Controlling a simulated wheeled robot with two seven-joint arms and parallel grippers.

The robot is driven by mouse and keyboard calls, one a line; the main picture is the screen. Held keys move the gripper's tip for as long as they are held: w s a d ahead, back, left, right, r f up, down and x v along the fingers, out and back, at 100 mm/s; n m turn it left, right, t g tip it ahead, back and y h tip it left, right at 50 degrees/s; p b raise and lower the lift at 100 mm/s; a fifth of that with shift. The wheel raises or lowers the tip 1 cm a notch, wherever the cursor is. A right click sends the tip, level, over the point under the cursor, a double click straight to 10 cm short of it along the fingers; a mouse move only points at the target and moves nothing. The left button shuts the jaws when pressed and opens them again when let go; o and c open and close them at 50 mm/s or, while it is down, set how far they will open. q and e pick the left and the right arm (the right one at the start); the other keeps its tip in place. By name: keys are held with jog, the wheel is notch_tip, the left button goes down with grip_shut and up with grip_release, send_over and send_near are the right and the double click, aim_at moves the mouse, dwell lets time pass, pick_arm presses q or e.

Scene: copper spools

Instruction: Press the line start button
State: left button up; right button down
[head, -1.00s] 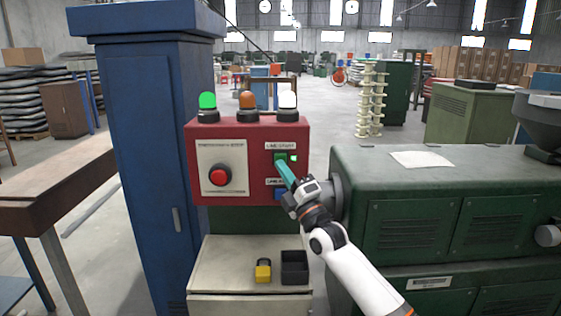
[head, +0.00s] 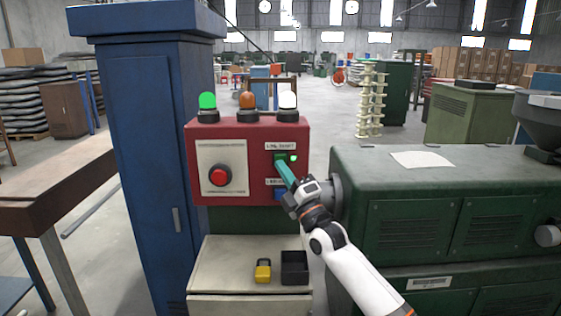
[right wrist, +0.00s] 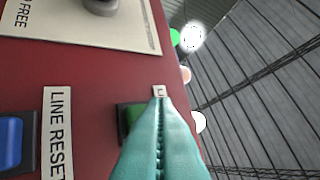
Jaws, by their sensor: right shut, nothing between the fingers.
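The red control box (head: 262,130) stands in the middle of the head view. The green lamp (head: 207,101) on top of the box is lit. My left gripper is not in view.
A blue line reset button (head: 279,195) sits just below, partly behind my gripper. A red round button (head: 219,176) is at the left of the box. A yellow padlock (head: 263,271) and black bin (head: 294,268) lie on the ledge below. A green machine (head: 440,200) stands right.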

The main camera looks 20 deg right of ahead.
dwell(0.4)
jog(key=shift+w+d+b, duration=0.1)
jog(key=shift+w+b, duration=0.25)
jog(key=shift+w, duration=0.05)
jog(key=shift+w+d+b, duration=0.15)
jog(key=shift+w+b, duration=0.25)
jog(key=shift+b, duration=0.05)
dwell(0.6)
dwell(0.3)
jog(key=shift+s+a+p, duration=0.25)
jog(key=shift+s+p, duration=0.5)
jog(key=shift+s, duration=0.1)
